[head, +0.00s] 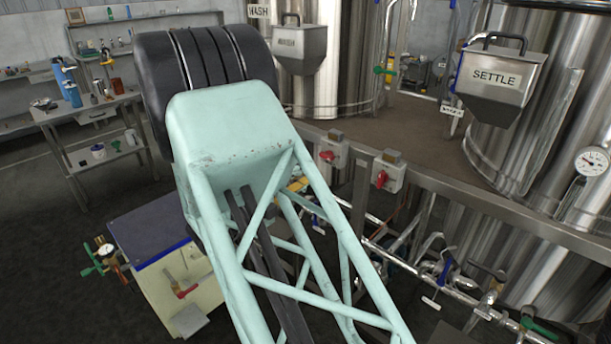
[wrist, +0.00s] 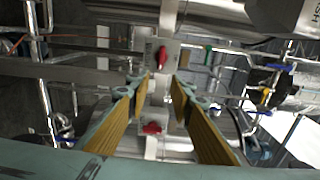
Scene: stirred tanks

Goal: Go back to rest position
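My gripper (wrist: 157,92) shows in the wrist view with its two yellow-padded fingers spread apart and nothing between them. A box with a red rotary switch (wrist: 161,58) shows beyond the fingertips, and a second red switch (wrist: 151,128) shows between the fingers. I cannot tell how far they are from the fingers. In the head view my teal arm reaches from the lower middle up and hides most of the gripper.
Two switch boxes with red handles (head: 331,152) (head: 386,175) sit on the steel rail (head: 450,200). A SETTLE bin (head: 494,83) hangs before a tank (head: 565,110). Pipes and valves (head: 455,285) run below. A workbench (head: 85,112) and a pale cabinet (head: 165,290) stand left.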

